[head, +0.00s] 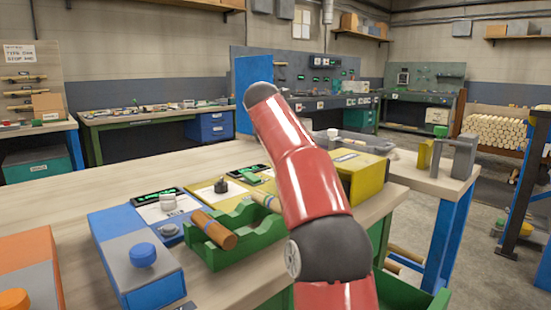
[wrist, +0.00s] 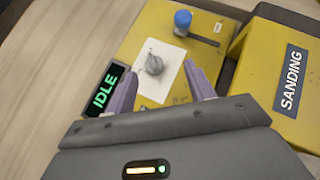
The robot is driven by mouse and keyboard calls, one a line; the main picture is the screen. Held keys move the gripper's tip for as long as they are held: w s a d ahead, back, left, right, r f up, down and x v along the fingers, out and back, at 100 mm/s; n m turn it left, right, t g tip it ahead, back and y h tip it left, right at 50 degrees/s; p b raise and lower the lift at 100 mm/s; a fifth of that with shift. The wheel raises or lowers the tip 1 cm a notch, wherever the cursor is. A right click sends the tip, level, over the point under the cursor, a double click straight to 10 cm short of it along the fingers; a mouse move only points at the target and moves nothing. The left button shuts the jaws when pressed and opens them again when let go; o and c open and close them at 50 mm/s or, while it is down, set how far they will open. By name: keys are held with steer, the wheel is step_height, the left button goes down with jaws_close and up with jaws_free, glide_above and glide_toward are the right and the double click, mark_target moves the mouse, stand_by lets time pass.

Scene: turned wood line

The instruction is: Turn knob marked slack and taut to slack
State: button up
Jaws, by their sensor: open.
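In the wrist view a grey knob (wrist: 154,64) with a pointed handle stands on a white plate (wrist: 147,87) on a yellow panel. No slack or taut lettering can be read on the plate. My gripper (wrist: 160,70) is open, with one finger on each side of the plate's near part. The knob is between and slightly beyond the fingertips, and I see no contact. In the head view my red arm hides the gripper. A dark knob (head: 221,185) on a white plate shows there, but I cannot tell if it is the same one.
A display (wrist: 103,90) reading IDLE lies left of the plate. A blue-capped control (wrist: 182,22) by a dark slot stands beyond the knob. A yellow box (wrist: 276,75) marked SANDING is at right. A green tray (head: 232,247) and blue box (head: 118,227) share the bench.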

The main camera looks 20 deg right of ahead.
steer(key=shift+w+a+f+m+g+y, duration=0.2)
steer(key=shift+w+f+y, duration=0.1)
steer(key=shift+f, duration=0.2)
steer(key=shift+w+a+f+m+g+y, duration=0.15)
steer(key=shift+w+f+m+y, duration=0.1)
steer(key=shift+f, duration=0.2)
steer(key=x, duration=0.7)
steer(key=shift+w+d+f, duration=0.15)
steer(key=c, duration=1)
steer(key=shift+n, duration=0.25)
steer(key=n+y, duration=0.1)
steer(key=n+t+y, duration=0.1)
steer(key=n+y, duration=0.1)
steer(key=n, duration=0.1)
steer(key=shift+d+t, duration=0.3)
steer(key=shift+t, duration=0.05)
steer(key=n+y, duration=0.4)
steer(key=n, duration=0.1)
steer(key=shift+n+y, duration=0.25)
steer(key=shift+n, duration=0.15)
steer(key=shift+d, duration=0.1)
